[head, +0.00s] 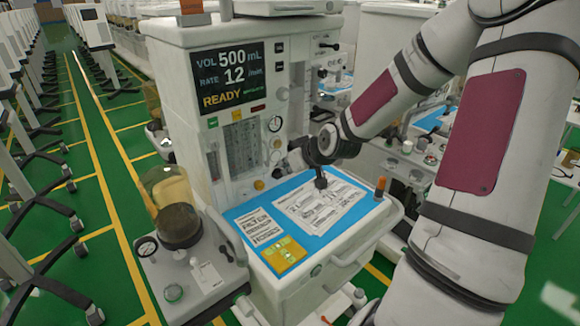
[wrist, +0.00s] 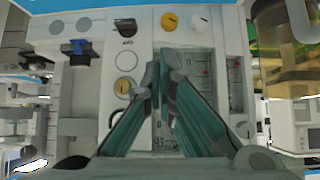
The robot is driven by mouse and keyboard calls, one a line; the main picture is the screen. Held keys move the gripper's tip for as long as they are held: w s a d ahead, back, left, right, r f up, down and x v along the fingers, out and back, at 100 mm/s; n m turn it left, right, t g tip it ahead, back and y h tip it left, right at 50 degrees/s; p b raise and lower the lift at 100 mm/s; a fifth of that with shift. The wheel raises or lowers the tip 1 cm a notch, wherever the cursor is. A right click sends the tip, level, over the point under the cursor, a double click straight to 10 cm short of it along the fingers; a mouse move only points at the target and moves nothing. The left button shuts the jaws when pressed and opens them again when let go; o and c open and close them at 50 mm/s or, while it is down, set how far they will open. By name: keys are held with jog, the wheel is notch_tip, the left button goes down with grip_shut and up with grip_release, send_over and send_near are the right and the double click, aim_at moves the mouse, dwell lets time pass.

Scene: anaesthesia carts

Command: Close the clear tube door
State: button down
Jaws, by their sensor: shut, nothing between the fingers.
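The anaesthesia cart (head: 180,60) stands in the middle of the head view. Its flow tubes sit behind a clear panel, the tube door (head: 242,148), below the screen. I cannot tell for sure how far the door stands from the cart face. The fingers hide part of that panel.
A blue worktop (head: 243,209) with printed sheets lies below the tubes. A clear amber-tinted canister (head: 168,186) stands at the cart's left. Knobs (head: 275,123) line the panel's right side.

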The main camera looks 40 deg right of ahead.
jog(key=shift+w+d+f+b, duration=0.1)
jog(key=shift+w+f+b, duration=0.1)
jog(key=shift+w, duration=0.6)
jog(key=shift+w+a+f+b, duration=0.1)
jog(key=shift+w+b, duration=0.05)
jog(key=shift+w, duration=0.7)
jog(key=shift+w+d+f+b, duration=0.1)
jog(key=shift+w+f+b, duration=0.1)
jog(key=shift+w, duration=0.6)
jog(key=shift+r, duration=0.1)
jog(key=shift+w+d+p, duration=0.6)
jog(key=shift+w+p, duration=0.1)
jog(key=shift+w, duration=0.15)
jog(key=shift+w+d+p, duration=0.55)
jog(key=shift+w+p, duration=0.15)
jog(key=shift+w, duration=0.15)
